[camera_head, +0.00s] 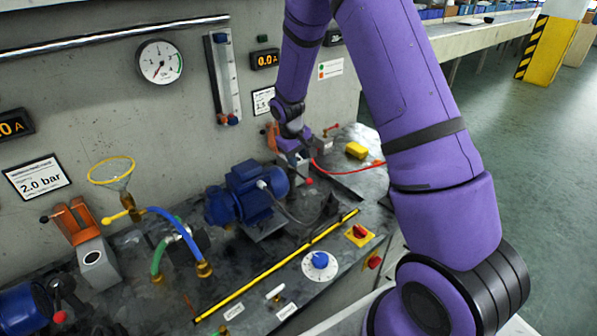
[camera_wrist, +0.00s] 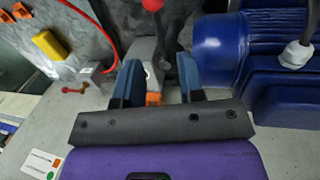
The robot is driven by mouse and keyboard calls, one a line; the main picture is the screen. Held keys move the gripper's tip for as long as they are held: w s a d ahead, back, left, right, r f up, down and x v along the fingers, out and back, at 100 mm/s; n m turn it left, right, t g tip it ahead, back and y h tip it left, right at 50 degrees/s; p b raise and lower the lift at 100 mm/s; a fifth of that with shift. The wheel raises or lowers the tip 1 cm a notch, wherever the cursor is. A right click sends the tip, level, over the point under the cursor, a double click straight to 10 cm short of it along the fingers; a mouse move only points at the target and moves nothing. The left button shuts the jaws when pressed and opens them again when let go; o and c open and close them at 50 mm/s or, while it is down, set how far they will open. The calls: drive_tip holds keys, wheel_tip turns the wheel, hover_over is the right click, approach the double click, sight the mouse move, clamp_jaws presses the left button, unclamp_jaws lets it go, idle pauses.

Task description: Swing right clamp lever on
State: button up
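The right clamp shows in the head view as an orange lever part (camera_head: 271,136) against the wall, largely hidden by my gripper (camera_head: 292,146). In the wrist view my gripper (camera_wrist: 158,88) has its two blue fingers apart. A small orange part (camera_wrist: 153,99) shows between them, with a gap to the right finger. The clamp's pale grey body (camera_wrist: 147,52) lies just beyond the fingertips. A dark rod (camera_wrist: 166,28) with a red ball (camera_wrist: 152,5) stands past it. The left clamp, with an orange lever (camera_head: 72,218) on a grey base, stands far left in the head view.
A blue motor and pump (camera_head: 248,192) stand left of my gripper, close to the right finger in the wrist view (camera_wrist: 222,50). A yellow block (camera_head: 356,150) and a red cable (camera_head: 345,171) lie right. A blue hose (camera_head: 180,228) is farther left.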

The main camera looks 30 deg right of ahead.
sight(301, 176)
drive_tip(key=f, duration=0.2)
drive_tip(key=d+f, duration=0.1)
drive_tip(key=f, duration=0.3)
drive_tip(key=shift+w+d+f, duration=0.1)
drive_tip(key=shift+d+f, duration=0.15)
drive_tip(key=shift+f, duration=0.05)
drive_tip(key=shift+c, duration=0.5)
clamp_jaws()
